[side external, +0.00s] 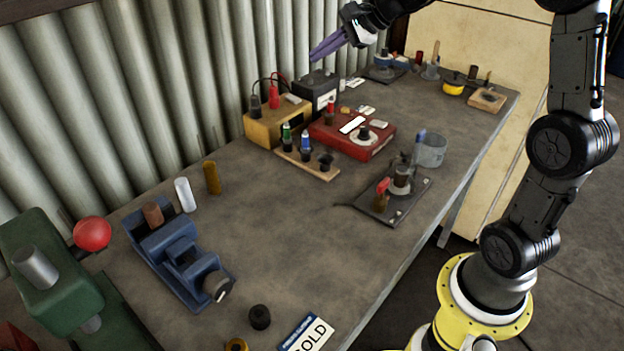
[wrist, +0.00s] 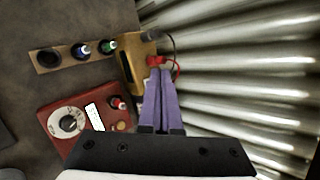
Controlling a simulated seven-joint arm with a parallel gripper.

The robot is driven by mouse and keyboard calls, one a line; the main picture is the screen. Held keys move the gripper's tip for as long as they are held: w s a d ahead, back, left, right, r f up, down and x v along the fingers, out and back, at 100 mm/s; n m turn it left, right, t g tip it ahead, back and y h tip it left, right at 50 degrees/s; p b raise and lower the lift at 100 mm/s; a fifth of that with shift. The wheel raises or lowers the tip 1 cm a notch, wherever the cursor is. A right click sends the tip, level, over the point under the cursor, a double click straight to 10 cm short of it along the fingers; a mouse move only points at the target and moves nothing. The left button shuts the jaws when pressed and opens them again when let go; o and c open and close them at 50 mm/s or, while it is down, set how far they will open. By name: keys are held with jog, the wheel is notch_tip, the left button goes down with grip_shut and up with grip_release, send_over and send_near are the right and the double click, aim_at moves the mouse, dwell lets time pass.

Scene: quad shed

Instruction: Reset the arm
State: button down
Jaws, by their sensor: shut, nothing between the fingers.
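My gripper (side external: 314,57) is at the top middle of the side view, in front of the corrugated wall and above the back part of the workbench (side external: 260,215). Its purple fingers point down and left. In the wrist view the fingers (wrist: 160,72) lie together with nothing between them. They are above the black box (side external: 318,88) and the yellow box (side external: 275,124) with red and black leads, apart from both. My arm comes in from the right of the side view.
A red meter box (side external: 352,137) and a wooden rack (side external: 307,164) with bottles stand mid-bench. A blue vise (side external: 180,257), a green machine (side external: 50,270) and a SOLD sign (side external: 306,334) are nearer. The corrugated wall (side external: 120,90) runs close behind the bench.

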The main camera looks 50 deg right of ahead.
jog(key=s+a+r+n+g, duration=0.1)
jog(key=s+a+n, duration=0.5)
jog(key=s+a, duration=0.3)
jog(key=s+a+r+n+g, duration=0.1)
jog(key=s+a+n, duration=0.45)
jog(key=s, duration=0.55)
jog(key=s+d+f+n+g+h, duration=0.2)
jog(key=s+f+n, duration=0.6)
jog(key=s, duration=0.4)
jog(key=shift+s+d+f+n+h, duration=0.25)
jog(key=shift+d+f+n+h, duration=0.1)
jog(key=shift+d+f+h, duration=0.2)
